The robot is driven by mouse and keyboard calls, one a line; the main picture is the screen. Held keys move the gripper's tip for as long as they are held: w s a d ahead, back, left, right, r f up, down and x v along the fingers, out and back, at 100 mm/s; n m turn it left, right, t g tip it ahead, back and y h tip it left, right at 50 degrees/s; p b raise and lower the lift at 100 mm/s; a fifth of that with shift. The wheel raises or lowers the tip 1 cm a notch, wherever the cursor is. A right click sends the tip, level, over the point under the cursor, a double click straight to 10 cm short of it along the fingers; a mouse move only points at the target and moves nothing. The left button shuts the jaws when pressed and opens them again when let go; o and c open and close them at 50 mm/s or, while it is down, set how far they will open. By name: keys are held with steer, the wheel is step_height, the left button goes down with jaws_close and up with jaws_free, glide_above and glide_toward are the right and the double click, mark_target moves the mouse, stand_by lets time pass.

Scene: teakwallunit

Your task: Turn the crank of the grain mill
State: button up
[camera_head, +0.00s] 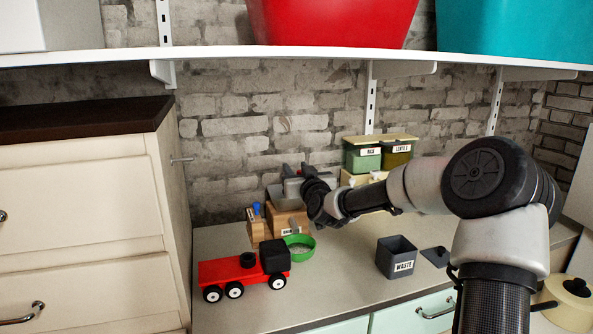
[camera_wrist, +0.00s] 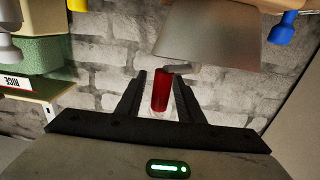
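The grain mill (camera_head: 284,220) stands on the counter against the brick wall, with a wooden body and a grey metal top. Its grey hopper (camera_wrist: 212,38) fills the upper middle of the wrist view. The crank's red handle (camera_wrist: 161,92) is between the two black fingers of my gripper (camera_wrist: 160,85). Narrow gaps show on both sides of the handle, so the fingers look open around it. In the head view my gripper (camera_head: 306,184) is at the mill's upper right and hides most of the crank.
A green bowl (camera_head: 302,250) sits in front of the mill. A red toy truck (camera_head: 232,271) is at front left and a grey waste bin (camera_head: 396,262) at right. Green rice and lentils boxes (camera_head: 362,160) stand behind my arm. A shelf (camera_head: 300,57) runs overhead.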

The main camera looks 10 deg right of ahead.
mark_target(299, 172)
steer(key=shift+c, duration=0.3)
jaws_close()
steer(key=shift+h+b, duration=0.3)
steer(key=shift+h, duration=0.2)
steer(key=m+g+h+p, duration=0.1)
steer(key=m+h, duration=0.1)
steer(key=h, duration=0.1)
steer(key=s+m+g+h, duration=0.1)
steer(key=m+h, duration=0.1)
steer(key=h, duration=0.1)
steer(key=s+m+g+h+p, duration=0.1)
steer(key=m+h, duration=0.2)
steer(key=shift+s+r+h+p, duration=0.1)
steer(key=shift+r+h+p, duration=0.15)
steer(key=shift+h+p, duration=0.1)
steer(key=shift+s+f+m+g+h+p, duration=0.1)
steer(key=shift+s+m+g+h+p, duration=0.1)
steer(key=shift+m+g+h+p, duration=0.4)
steer(key=shift+s+m+g+h+p, duration=0.15)
steer(key=shift+m+g+h+p, duration=0.25)
steer(key=shift+m+g+h, duration=0.25)
steer(key=shift+s+h, duration=0.1)
steer(key=shift+h, duration=0.2)
